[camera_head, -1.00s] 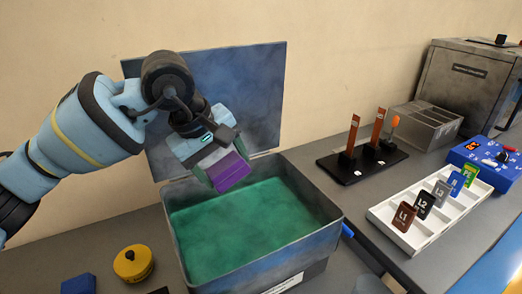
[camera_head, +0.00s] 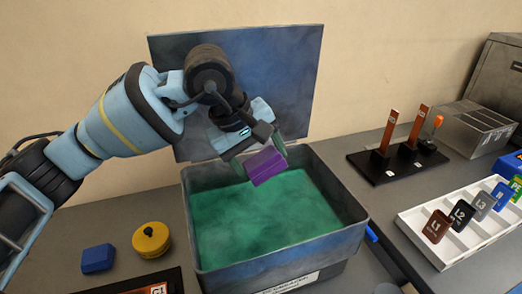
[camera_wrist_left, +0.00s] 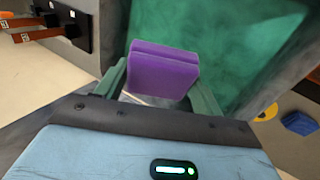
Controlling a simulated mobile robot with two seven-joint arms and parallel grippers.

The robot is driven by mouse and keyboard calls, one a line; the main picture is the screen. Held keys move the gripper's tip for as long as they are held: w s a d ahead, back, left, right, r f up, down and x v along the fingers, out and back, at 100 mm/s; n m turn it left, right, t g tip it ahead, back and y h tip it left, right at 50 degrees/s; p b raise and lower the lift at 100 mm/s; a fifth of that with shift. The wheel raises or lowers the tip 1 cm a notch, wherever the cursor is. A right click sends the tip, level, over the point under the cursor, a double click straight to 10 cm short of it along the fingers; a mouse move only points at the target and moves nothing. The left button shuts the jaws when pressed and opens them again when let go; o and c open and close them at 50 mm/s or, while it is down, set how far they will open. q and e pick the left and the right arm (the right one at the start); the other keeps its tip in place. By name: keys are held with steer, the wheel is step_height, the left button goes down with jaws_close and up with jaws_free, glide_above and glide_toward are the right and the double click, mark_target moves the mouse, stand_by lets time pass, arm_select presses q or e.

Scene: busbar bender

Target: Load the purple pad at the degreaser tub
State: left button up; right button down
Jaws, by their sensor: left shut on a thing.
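The purple pad (camera_head: 265,166) is held between the fingers of my left gripper (camera_head: 262,152), which is shut on it. The pad also shows in the left wrist view (camera_wrist_left: 163,70), between the green fingers. The degreaser tub (camera_head: 205,262) is a dark grey box holding green liquid, with its lid (camera_head: 300,75) standing open behind it. The pad is over the back part of the tub and appears above the liquid; whether it touches is hard to tell. My right gripper is not in view.
Left of the tub are a yellow round container (camera_head: 151,240) and a blue block (camera_head: 98,259). To the right are a white tray (camera_head: 440,252) with labelled tags, a black stand (camera_head: 375,168) with copper bars, and a grey bin (camera_head: 475,130).

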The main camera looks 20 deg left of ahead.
mark_target(269, 153)
arm_select(q)
step_height(269, 153, down, 2)
steer(key=shift+f+b, duration=0.9)
steer(key=shift+f, duration=0.55)
steer(key=shift+f+b, duration=0.85)
steer(key=shift+f, duration=0.9)
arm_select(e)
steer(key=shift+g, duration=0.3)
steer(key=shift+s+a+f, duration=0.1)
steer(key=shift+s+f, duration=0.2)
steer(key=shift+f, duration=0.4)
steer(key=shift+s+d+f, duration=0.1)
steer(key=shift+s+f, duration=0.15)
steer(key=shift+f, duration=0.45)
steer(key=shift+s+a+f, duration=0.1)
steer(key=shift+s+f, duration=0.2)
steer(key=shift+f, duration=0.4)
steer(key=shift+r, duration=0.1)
arm_select(q)
steer(key=shift+r+p, duration=1.95)
steer(key=shift+r, duration=2.55)
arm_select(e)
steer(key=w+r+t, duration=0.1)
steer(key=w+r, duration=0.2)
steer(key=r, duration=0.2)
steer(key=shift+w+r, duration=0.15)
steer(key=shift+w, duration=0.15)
